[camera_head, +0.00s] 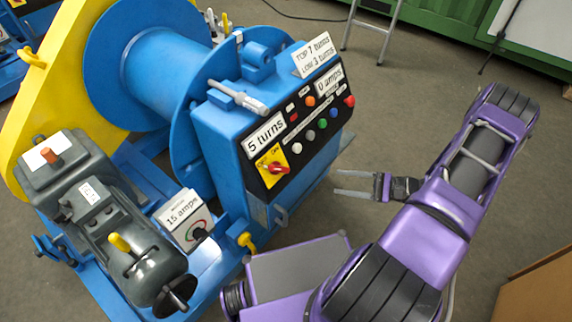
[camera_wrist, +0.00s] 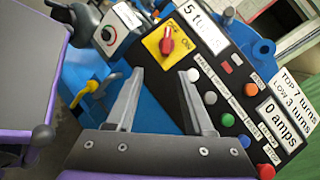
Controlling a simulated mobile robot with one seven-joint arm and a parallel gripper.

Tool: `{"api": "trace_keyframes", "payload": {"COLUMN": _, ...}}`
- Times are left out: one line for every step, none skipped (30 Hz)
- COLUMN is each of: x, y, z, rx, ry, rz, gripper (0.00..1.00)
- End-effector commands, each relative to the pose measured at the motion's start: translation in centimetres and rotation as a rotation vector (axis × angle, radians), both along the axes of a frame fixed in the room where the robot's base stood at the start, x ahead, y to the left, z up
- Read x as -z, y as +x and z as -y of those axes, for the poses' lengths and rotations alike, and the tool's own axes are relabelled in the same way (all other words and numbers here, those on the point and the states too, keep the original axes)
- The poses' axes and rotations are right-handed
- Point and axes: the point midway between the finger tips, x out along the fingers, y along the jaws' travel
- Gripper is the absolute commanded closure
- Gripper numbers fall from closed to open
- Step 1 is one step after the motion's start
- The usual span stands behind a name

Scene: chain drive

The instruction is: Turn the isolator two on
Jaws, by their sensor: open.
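A red rotary switch (camera_head: 278,168) sits on a yellow plate (camera_head: 268,161) at the lower left of the black control panel. It shows in the wrist view too (camera_wrist: 167,41), just beyond my fingertips, with OFF and ON lettering around it. A second rotary knob (camera_head: 199,234), black on a white dial with a coloured ring, is on the box below the "15 amps" sign; it also shows in the wrist view (camera_wrist: 108,33). I see no label naming either as isolator two. My gripper (camera_head: 338,182) is open and empty, right of the panel and apart from it.
Coloured push buttons (camera_head: 309,135) line the panel right of the red switch. A grey handle (camera_head: 238,97) juts from the blue cabinet (camera_head: 208,140). A grey motor (camera_head: 125,235) stands at left. Floor (camera_head: 420,110) behind my gripper is clear; a brown box (camera_head: 540,285) is at lower right.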

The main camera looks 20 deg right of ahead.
Motion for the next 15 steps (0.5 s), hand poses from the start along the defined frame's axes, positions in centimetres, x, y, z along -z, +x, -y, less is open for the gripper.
{"api": "trace_keyframes", "payload": {"x": -0.2, "y": -0.2, "z": -0.2, "rx": 0.022, "ry": 0.032, "rz": 0.021, "gripper": 0.47}}
{"api": "trace_keyframes", "payload": {"x": -0.3, "y": -0.3, "z": -0.3, "rx": 0.030, "ry": 0.045, "rz": 0.030, "gripper": 0.47}}
{"api": "trace_keyframes", "payload": {"x": -0.4, "y": -0.3, "z": -0.4, "rx": 0.037, "ry": 0.056, "rz": 0.040, "gripper": 0.47}}
{"api": "trace_keyframes", "payload": {"x": -0.5, "y": -0.3, "z": -0.6, "rx": 0.040, "ry": 0.061, "rz": 0.044, "gripper": 0.47}}
{"api": "trace_keyframes", "payload": {"x": -0.5, "y": -0.2, "z": -0.8, "rx": 0.041, "ry": 0.064, "rz": 0.048, "gripper": 0.47}}
{"api": "trace_keyframes", "payload": {"x": -0.6, "y": 0.0, "z": -1.1, "rx": 0.041, "ry": 0.066, "rz": 0.051, "gripper": 0.47}}
{"api": "trace_keyframes", "payload": {"x": -0.6, "y": 0.1, "z": -1.4, "rx": 0.040, "ry": 0.067, "rz": 0.051, "gripper": 0.47}}
{"api": "trace_keyframes", "payload": {"x": -0.6, "y": 0.3, "z": -1.7, "rx": 0.040, "ry": 0.067, "rz": 0.050, "gripper": 0.47}}
{"api": "trace_keyframes", "payload": {"x": -0.6, "y": 0.7, "z": -2.3, "rx": 0.039, "ry": 0.067, "rz": 0.048, "gripper": 0.47}}
{"api": "trace_keyframes", "payload": {"x": -0.6, "y": 0.9, "z": -2.8, "rx": 0.038, "ry": 0.066, "rz": 0.048, "gripper": 0.47}}
{"api": "trace_keyframes", "payload": {"x": -0.6, "y": 1.2, "z": -3.3, "rx": 0.037, "ry": 0.066, "rz": 0.047, "gripper": 0.47}}
{"api": "trace_keyframes", "payload": {"x": -0.6, "y": 1.6, "z": -4.0, "rx": 0.038, "ry": 0.066, "rz": 0.047, "gripper": 0.47}}
{"api": "trace_keyframes", "payload": {"x": -0.6, "y": 1.9, "z": -4.6, "rx": 0.037, "ry": 0.066, "rz": 0.047, "gripper": 0.47}}
{"api": "trace_keyframes", "payload": {"x": -0.6, "y": 2.2, "z": -5.2, "rx": 0.037, "ry": 0.066, "rz": 0.046, "gripper": 0.47}}
{"api": "trace_keyframes", "payload": {"x": -0.6, "y": 2.7, "z": -6.0, "rx": 0.037, "ry": 0.065, "rz": 0.046, "gripper": 0.47}}
